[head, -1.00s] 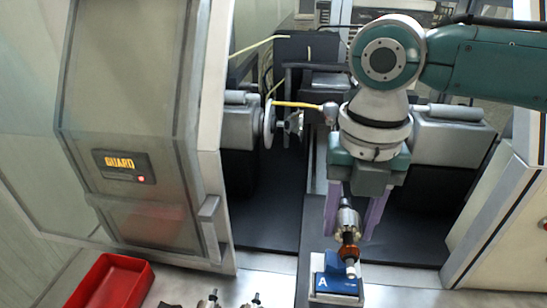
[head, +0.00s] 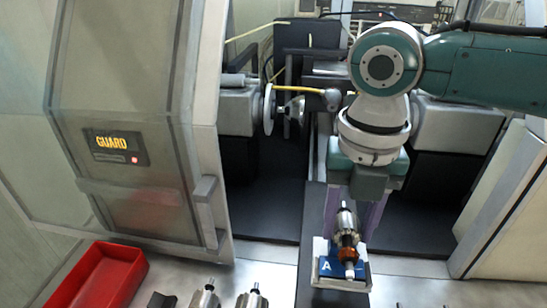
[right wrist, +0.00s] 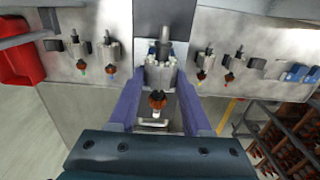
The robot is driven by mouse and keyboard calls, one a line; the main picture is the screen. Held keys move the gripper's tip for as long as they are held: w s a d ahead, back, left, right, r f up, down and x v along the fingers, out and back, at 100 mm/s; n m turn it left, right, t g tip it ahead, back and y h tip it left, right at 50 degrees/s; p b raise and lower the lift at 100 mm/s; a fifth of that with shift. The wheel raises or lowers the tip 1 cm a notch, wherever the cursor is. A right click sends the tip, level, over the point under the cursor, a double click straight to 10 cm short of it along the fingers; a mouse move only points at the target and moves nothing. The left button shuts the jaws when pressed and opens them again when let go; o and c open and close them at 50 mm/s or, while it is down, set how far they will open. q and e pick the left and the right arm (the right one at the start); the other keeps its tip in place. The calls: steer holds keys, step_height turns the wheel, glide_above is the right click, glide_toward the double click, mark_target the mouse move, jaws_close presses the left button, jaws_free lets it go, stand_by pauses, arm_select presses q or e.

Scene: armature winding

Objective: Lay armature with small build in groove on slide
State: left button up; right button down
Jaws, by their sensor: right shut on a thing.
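My right gripper (head: 352,222) has purple fingers shut on an armature (head: 346,238) with a silver core, an orange-brown winding end and a shaft. The armature's near end overlaps a blue block marked A (head: 328,268) on the dark slide (head: 313,215). I cannot tell whether it rests in the groove, since armature and fingers cover much of the block. In the right wrist view the armature (right wrist: 160,75) sits between both fingers (right wrist: 160,88), shaft pointing away. My left gripper is not in view.
Other armatures (head: 206,297) stand on the metal table at the front, and more flank the slide in the right wrist view (right wrist: 207,62). A red bin (head: 100,275) is at lower left. A guard panel (head: 125,150) stands left, and a winding machine (head: 290,107) is behind.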

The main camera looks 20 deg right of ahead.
steer(key=shift+f, duration=0.4)
steer(key=shift+c, duration=1.3)
jaws_free()
steer(key=shift+r+b, duration=0.1)
steer(key=shift+b, duration=0.2)
step_height(320, 180, up, 10)
steer(key=shift+f+b, duration=0.1)
steer(key=shift+b, duration=1.1)
